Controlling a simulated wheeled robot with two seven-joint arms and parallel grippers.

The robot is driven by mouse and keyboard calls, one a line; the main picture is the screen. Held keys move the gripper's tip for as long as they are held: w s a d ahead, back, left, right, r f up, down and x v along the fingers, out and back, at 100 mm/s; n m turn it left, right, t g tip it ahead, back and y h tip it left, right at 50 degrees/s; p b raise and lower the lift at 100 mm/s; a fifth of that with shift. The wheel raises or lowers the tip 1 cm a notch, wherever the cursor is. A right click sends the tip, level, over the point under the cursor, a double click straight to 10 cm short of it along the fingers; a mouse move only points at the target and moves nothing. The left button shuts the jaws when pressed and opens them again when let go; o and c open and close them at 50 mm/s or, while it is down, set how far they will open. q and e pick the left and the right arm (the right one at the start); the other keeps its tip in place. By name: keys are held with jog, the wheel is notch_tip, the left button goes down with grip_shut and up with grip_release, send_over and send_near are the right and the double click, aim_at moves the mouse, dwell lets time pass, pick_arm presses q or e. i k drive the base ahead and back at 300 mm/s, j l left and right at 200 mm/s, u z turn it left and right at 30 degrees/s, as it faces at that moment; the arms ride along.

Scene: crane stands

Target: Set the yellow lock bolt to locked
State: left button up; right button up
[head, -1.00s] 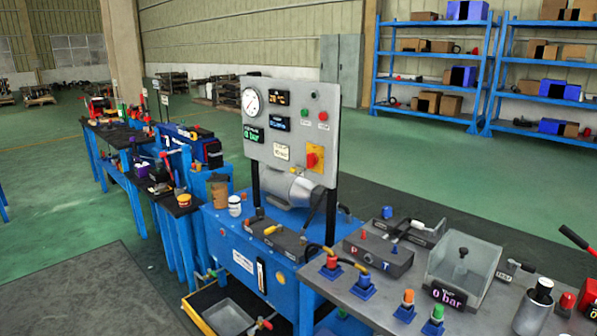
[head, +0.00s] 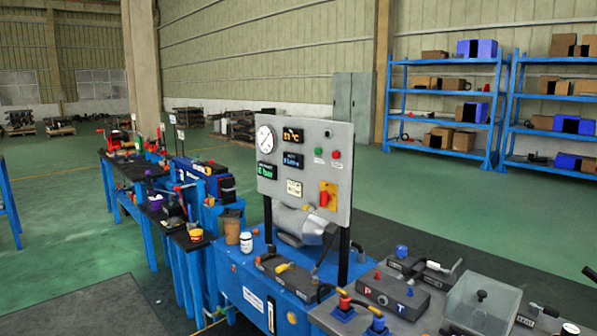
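I cannot single out the yellow lock bolt with certainty in the head view. A small yellow handle (head: 283,267) lies on a dark block on the blue bench, in front of the grey control panel. A yellow plate (head: 328,188) with a red-orange knob sits at the panel's lower right. Both are too small to tell whether either is a lock bolt or how it is set. Neither my left nor my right gripper is in view.
The grey control panel (head: 305,150) with gauge and displays stands on the blue bench (head: 245,290). A grey-topped bench at right carries a block marked P and T (head: 390,290) and a clear box (head: 483,305). Blue shelves (head: 440,100) stand behind. Green floor is open at left.

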aim_at(305, 207)
jog(key=i+j+z, duration=0.15)
jog(key=i+j, duration=0.15)
jog(key=i+j+z, duration=0.15)
jog(key=i+j, duration=0.15)
jog(key=i+j+z, duration=0.15)
jog(key=i+j, duration=0.15)
jog(key=i+j+z, duration=0.15)
jog(key=j, duration=0.35)
jog(key=i+j+z, duration=0.15)
jog(key=i+j, duration=0.2)
jog(key=j, duration=0.1)
